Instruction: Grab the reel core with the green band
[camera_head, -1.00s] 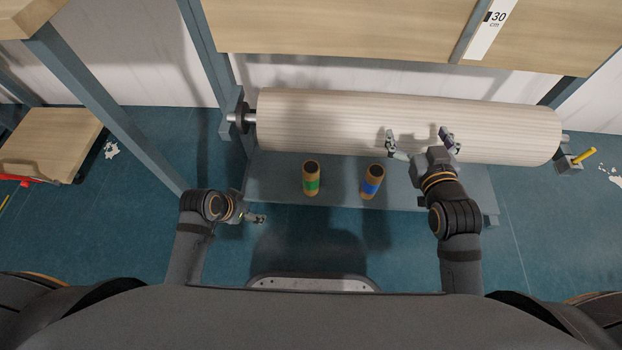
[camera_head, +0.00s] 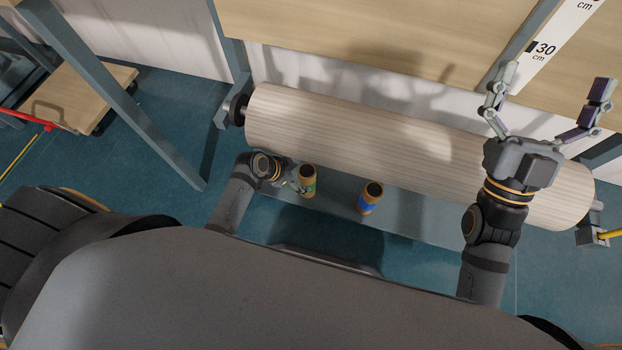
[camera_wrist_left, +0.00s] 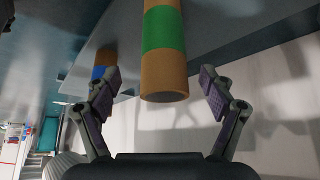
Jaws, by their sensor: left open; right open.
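The reel core with the green band (camera_head: 308,188) is a brown tube standing on the grey shelf below the big roll. My left gripper (camera_head: 297,180) is open, close up at its left side in the head view. In the left wrist view the green-banded core (camera_wrist_left: 164,35) shows between the two open fingers, with a gap on each side. A second core with a blue band (camera_head: 369,203) stands to its right; it also shows in the left wrist view (camera_wrist_left: 104,61), behind the left finger. My right gripper (camera_head: 548,98) is open and empty, raised in front of the roll.
The large pale roll (camera_head: 370,130) lies across the frame just behind the cores. The grey shelf (camera_head: 420,222) is clear right of the blue-banded core. A slanting frame post (camera_head: 130,115) and a wooden platform (camera_head: 75,95) are at left.

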